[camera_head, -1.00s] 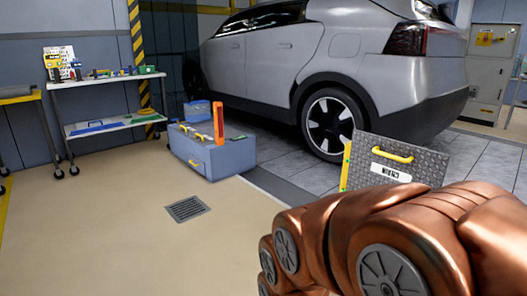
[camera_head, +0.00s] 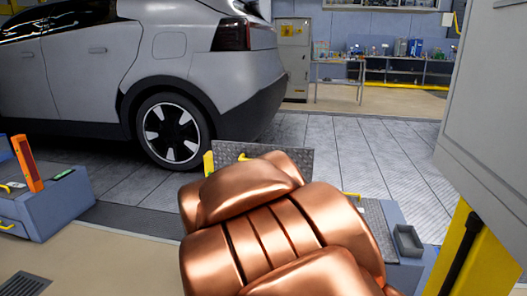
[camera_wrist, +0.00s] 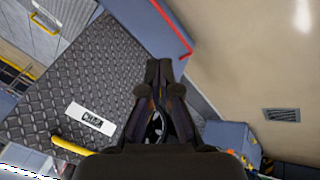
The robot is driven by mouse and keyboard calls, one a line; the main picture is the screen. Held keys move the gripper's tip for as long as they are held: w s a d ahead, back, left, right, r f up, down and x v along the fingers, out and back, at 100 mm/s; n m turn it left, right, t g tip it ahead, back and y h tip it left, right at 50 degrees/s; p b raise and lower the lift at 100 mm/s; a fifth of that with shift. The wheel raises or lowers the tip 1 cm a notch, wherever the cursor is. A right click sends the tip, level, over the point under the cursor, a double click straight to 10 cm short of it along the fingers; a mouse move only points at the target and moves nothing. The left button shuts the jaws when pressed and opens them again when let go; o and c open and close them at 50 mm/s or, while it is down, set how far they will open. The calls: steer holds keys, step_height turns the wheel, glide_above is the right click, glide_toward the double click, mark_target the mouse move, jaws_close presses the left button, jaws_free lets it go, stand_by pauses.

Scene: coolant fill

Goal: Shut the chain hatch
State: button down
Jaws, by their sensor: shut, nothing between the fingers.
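The chain hatch (camera_head: 285,157) is a grey diamond-plate panel standing open and upright, partly hidden behind my copper arm in the head view. In the wrist view the hatch (camera_wrist: 75,70) fills the left side, with its white label (camera_wrist: 90,118) and yellow handle (camera_wrist: 72,147) in the lower part. My gripper (camera_wrist: 165,64) is shut and empty. Its tips appear beside the right part of the panel; I cannot tell if they touch it. My gripper is hidden by the arm in the head view.
A flat diamond-plate surface (camera_head: 375,215) with a grey tray (camera_head: 408,240) lies right of my arm. A yellow post (camera_head: 450,250) and grey panel (camera_head: 490,130) stand at the right. A blue-grey box (camera_head: 60,203) sits at left, and a car (camera_head: 105,75) stands behind.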

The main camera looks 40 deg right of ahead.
steer(key=w+d+r+n+t+h, duration=0.1)
steer(key=w+d+r+t+h, duration=0.2)
steer(key=d, duration=0.4)
steer(key=w+d+r+n+t+h, duration=0.1)
steer(key=w+d+r, duration=0.2)
steer(key=d+r, duration=0.3)
steer(key=n+t+y+p, duration=0.3)
steer(key=n+t+y, duration=0.2)
steer(key=n+t, duration=0.7)
glide_toward(261, 148)
steer(key=shift+w+d+r+n+g+y+b, duration=0.1)
steer(key=shift+w+d+r+n+g+b, duration=0.3)
steer(key=shift+w, duration=0.6)
steer(key=shift+w+r+n+g+y+b, duration=0.15)
steer(key=shift+w+n+b, duration=0.3)
steer(key=shift+w+b, duration=0.4)
steer(key=shift+w+d+r+n+g+y+b, duration=0.1)
steer(key=shift+w+d+r+n+g+b, duration=0.25)
steer(key=shift+w, duration=0.75)
steer(key=shift+a+f, duration=0.15)
